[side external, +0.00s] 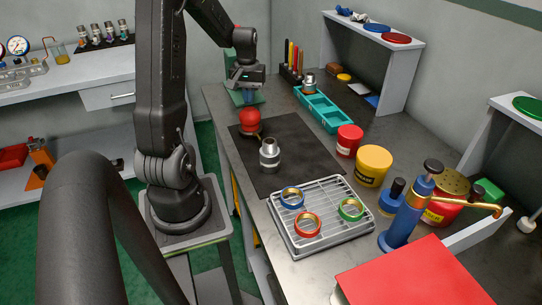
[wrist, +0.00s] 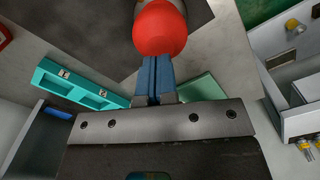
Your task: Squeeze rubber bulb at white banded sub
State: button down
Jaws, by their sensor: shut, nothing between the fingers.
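A red rubber bulb (side external: 250,119) stands on the dark mat (side external: 300,143), with a small brassy part under it. In the wrist view the bulb (wrist: 160,28) is just beyond my fingertips. A silver sub (side external: 269,155) with a pale band stands upright on the mat, close in front of the bulb. Whether the fingers touch the bulb is unclear.
The teal compartment tray (side external: 322,109) lies behind the mat. A wire rack (side external: 280,228) with red, blue and green rings is at the front. A red can (side external: 349,141), a yellow can (side external: 373,166) and a blue pump oiler (side external: 408,215) stand right. The mat's right part is clear.

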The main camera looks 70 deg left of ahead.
aim_at(249, 109)
jog(key=shift+f, duration=0.15)
jog(key=shift+f, duration=1.6)
jog(key=shift+r, duration=1.8)
jog(key=shift+r, duration=0.1)
